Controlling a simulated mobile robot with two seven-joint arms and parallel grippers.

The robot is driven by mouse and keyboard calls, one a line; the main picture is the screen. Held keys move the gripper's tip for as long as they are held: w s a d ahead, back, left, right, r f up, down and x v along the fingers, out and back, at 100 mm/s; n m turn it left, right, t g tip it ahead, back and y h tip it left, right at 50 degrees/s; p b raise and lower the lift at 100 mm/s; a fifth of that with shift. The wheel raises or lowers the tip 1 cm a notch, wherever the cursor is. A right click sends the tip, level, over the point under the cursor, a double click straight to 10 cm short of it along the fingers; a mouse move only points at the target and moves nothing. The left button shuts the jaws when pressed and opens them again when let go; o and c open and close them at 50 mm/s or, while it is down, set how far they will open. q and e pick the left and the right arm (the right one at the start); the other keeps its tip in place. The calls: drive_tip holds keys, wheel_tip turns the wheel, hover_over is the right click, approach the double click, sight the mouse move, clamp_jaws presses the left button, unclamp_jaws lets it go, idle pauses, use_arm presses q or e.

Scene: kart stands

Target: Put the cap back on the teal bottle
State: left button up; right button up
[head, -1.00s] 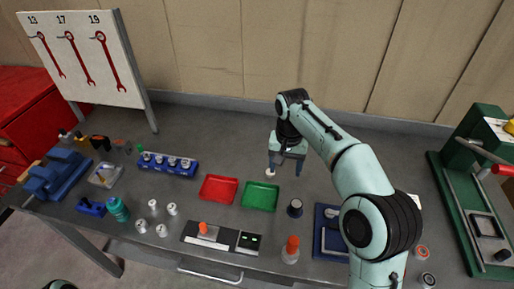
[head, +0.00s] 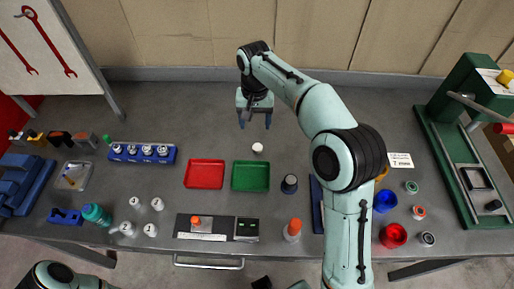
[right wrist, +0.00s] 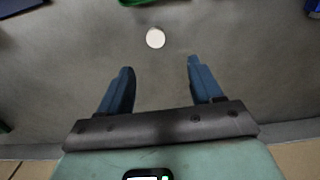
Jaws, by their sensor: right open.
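The teal bottle (head: 96,213) stands near the front left of the bench in the head view. It is too small there to tell whether its mouth is bare. A small white, round, cap-like piece (head: 257,148) lies alone on the bench behind the green tray. It also shows in the right wrist view (right wrist: 155,38), beyond my fingertips and midway between them. My right gripper (head: 254,120) is open and empty, behind the white piece and apart from it. Its two blue fingers show spread in the right wrist view (right wrist: 160,75). My left gripper is out of view.
A red tray (head: 204,187) and a green tray (head: 233,188) sit mid-bench. Several small white pieces (head: 157,203) stand right of the bottle. A blue rack (head: 123,158) is behind them. A dark knob (head: 289,184) and an orange-topped bottle (head: 293,230) stand to the right. The back of the bench is clear.

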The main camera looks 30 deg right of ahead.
hover_over(258, 147)
drive_tip(key=f, duration=0.4)
drive_tip(key=shift+w+a+f+b, duration=0.2)
drive_tip(key=shift+w+f+b, duration=0.1)
drive_tip(key=shift+f+b, duration=0.1)
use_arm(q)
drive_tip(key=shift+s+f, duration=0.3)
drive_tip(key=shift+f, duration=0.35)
use_arm(e)
drive_tip(key=shift+w+f, duration=0.1)
drive_tip(key=shift+f, duration=0.3)
drive_tip(key=f, duration=0.4)
drive_tip(key=shift+s+d+f+b, duration=0.1)
drive_tip(key=shift+s+d+b, duration=0.05)
drive_tip(key=shift+s+b, duration=0.25)
drive_tip(key=shift+f, duration=0.45)
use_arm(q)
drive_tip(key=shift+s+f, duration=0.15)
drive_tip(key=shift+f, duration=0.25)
use_arm(e)
drive_tip(key=c, duration=1.1)
